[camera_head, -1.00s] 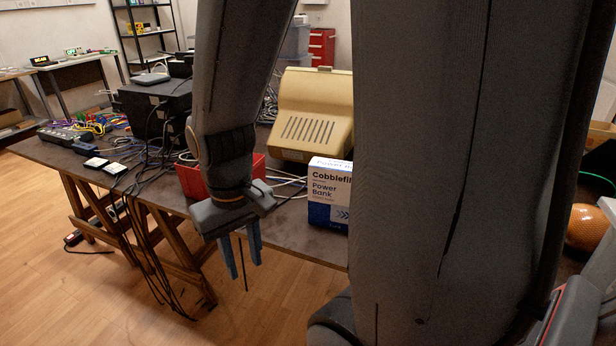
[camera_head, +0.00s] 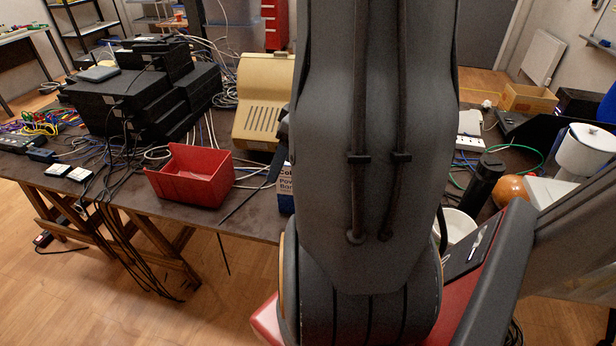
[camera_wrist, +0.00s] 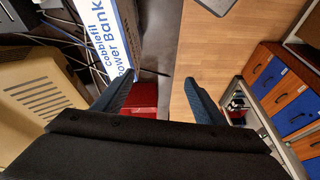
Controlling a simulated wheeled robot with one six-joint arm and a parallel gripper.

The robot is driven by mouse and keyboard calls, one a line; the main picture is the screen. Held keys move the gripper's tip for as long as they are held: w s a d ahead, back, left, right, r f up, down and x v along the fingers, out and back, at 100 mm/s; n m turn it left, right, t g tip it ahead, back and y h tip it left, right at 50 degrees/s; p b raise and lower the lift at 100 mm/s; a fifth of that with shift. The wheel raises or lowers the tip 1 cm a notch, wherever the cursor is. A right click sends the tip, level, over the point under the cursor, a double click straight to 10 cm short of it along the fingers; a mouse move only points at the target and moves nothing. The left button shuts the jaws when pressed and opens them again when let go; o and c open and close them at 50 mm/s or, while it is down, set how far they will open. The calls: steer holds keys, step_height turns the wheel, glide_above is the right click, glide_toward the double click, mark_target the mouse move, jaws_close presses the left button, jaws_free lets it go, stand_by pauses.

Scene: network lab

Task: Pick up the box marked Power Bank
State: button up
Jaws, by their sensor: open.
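The white and blue Power Bank box (camera_head: 285,187) stands near the front edge of the dark table (camera_head: 240,222). My arm hides most of it in the head view, leaving a strip of its left side. In the wrist view the box (camera_wrist: 103,30) is at the top, left of centre, with its printed face and lettering showing. My gripper (camera_wrist: 159,76) is open and empty in the wrist view. The box lies beyond the left finger's tip, up and to the left, not between the fingers. I cannot make out the gripper clearly in the head view.
A red open bin (camera_head: 190,178) stands left of the box, and a beige slotted device (camera_head: 262,105) stands behind it. Black stacked equipment (camera_head: 140,100) and loose cables crowd the table's left. A black cylinder (camera_head: 485,180) stands to the right. Floor (camera_head: 90,300) in front is clear.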

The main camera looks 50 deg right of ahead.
steer(key=shift+n+t, duration=0.4)
steer(key=shift+n, duration=0.4)
steer(key=d, duration=0.3)
steer(key=s+d+f, duration=0.1)
steer(key=d, duration=0.2)
steer(key=s+d, duration=0.1)
steer(key=d, duration=0.1)
steer(key=shift+s+d+f, duration=0.2)
steer(key=shift+s+d, duration=0.05)
steer(key=shift+d, duration=0.15)
steer(key=shift+s+d+f, duration=0.15)
steer(key=shift+d+f, duration=0.25)
steer(key=shift+d, duration=0.05)
steer(key=shift+w+a+f+n, duration=0.2)
steer(key=shift+w+f, duration=0.1)
steer(key=shift+f, duration=0.3)
steer(key=shift+w+a+f+n, duration=0.15)
steer(key=shift+w+f, duration=0.1)
steer(key=shift+f, duration=0.3)
steer(key=p+x, duration=0.2)
steer(key=x, duration=0.7)
steer(key=shift+f+g, duration=0.25)
steer(key=shift+g, duration=0.05)
steer(key=shift+s, duration=0.1)
steer(key=c, duration=1.4)
